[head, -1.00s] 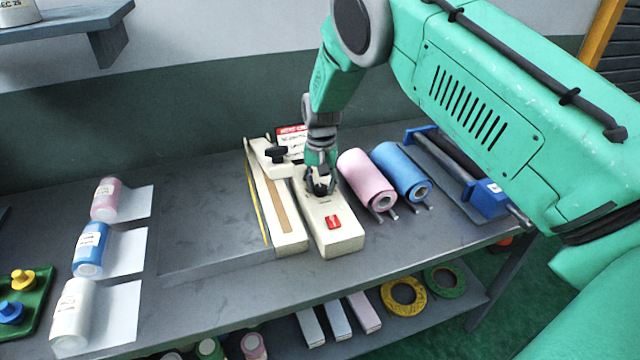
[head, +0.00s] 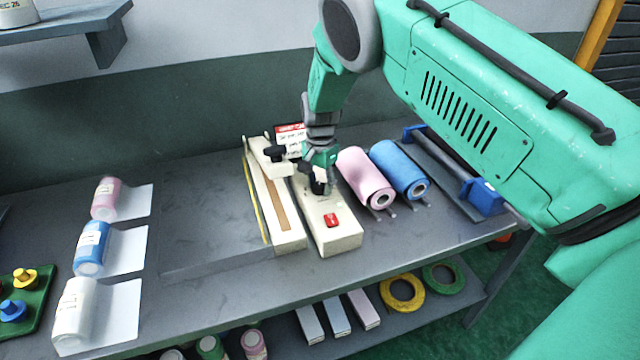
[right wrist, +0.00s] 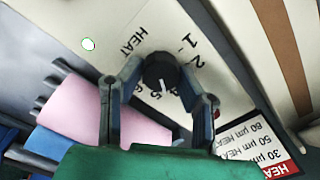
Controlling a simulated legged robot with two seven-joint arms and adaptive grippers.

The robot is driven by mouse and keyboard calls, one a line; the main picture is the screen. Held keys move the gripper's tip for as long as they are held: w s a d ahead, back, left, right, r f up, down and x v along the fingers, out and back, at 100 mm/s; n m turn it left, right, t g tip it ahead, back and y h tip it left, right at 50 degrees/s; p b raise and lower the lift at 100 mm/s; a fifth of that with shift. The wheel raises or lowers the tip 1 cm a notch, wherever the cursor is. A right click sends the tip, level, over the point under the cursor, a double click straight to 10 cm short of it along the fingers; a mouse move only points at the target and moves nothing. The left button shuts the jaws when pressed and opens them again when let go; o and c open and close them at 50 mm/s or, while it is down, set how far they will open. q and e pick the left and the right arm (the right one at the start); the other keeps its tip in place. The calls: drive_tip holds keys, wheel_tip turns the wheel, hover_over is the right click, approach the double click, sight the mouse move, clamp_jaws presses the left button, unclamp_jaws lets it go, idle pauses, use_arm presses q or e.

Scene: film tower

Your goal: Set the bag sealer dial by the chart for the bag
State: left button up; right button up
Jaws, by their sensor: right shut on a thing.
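The cream bag sealer (head: 340,236) stands on the grey bench with its long sealing bar beside it. My right gripper (head: 319,186) is over the sealer's top, with its fingers on either side of the black dial (right wrist: 160,70) and shut on it. In the right wrist view the dial's white pointer mark faces the lower edge of the picture, near the 5; the exact number is unclear. Some scale numbers are behind the fingers. The red-headed heat chart (head: 291,138) stands behind the sealer. In the right wrist view the chart lists 30, 50 and 80 µm; its heat values are cut off.
A red button (head: 331,220) is on the sealer's near end. Pink (head: 366,180) and blue (head: 400,170) rolls lie close to the right. Labelled pink, blue and white rolls (head: 72,312) with sheets lie at the left. The bench's left middle is clear.

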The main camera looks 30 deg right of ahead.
drive_tip(key=shift+s+a+f+m, duration=0.25)
drive_tip(key=shift+a+f+m, duration=0.05)
drive_tip(key=shift+a, duration=0.05)
idle(0.8)
drive_tip(key=o, duration=1.1)
drive_tip(key=shift+o, duration=0.2)
drive_tip(key=shift+w, duration=0.1)
drive_tip(key=shift+w+r, duration=0.1)
drive_tip(key=shift+r, duration=0.05)
drive_tip(key=shift+r, duration=0.1)
